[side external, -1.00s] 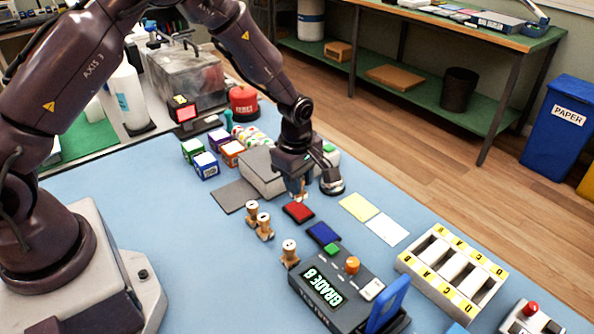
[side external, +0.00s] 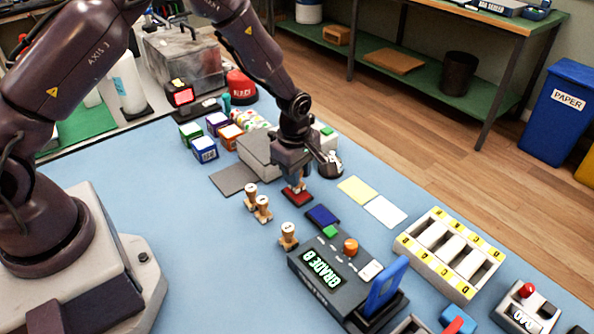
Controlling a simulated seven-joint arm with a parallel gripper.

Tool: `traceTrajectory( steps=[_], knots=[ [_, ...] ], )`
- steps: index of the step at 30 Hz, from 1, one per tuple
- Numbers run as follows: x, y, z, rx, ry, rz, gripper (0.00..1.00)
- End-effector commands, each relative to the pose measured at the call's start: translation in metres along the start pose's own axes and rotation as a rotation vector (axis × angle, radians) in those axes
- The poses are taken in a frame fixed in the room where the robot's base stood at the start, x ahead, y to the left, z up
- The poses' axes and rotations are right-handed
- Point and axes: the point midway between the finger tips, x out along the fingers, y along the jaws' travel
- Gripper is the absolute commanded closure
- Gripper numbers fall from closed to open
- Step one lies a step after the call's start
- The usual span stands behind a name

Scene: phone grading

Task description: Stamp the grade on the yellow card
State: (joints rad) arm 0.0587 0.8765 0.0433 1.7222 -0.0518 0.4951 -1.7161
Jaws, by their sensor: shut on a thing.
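My gripper (side external: 295,177) is shut on a wooden stamp (side external: 292,187) and holds it upright over the red ink pad (side external: 301,200). The stamp's lower end appears to be at the pad's surface; I cannot tell whether they touch. The yellow card (side external: 357,190) lies flat on the blue mat, to the right of the gripper and apart from it.
A blue ink pad (side external: 321,215) lies just in front of the red one. A white card (side external: 386,211) lies beside the yellow card. A lettered slotted tray (side external: 447,254) stands at the right. Small boxes (side external: 204,149) and a grey block sit behind. The mat's front left is clear.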

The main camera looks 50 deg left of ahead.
Motion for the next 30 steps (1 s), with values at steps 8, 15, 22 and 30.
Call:
traceTrajectory(
  steps=[8,15,22,30],
  knots=[
    [0.002,0.000,0.000,0.000,0.000,0.000,0.90],
    [0.004,0.000,0.000,0.000,0.000,0.000,0.90],
    [0.007,0.000,0.000,0.000,0.000,0.000,0.90],
    [0.010,0.000,0.000,0.000,0.000,0.000,0.90]
  ],
)
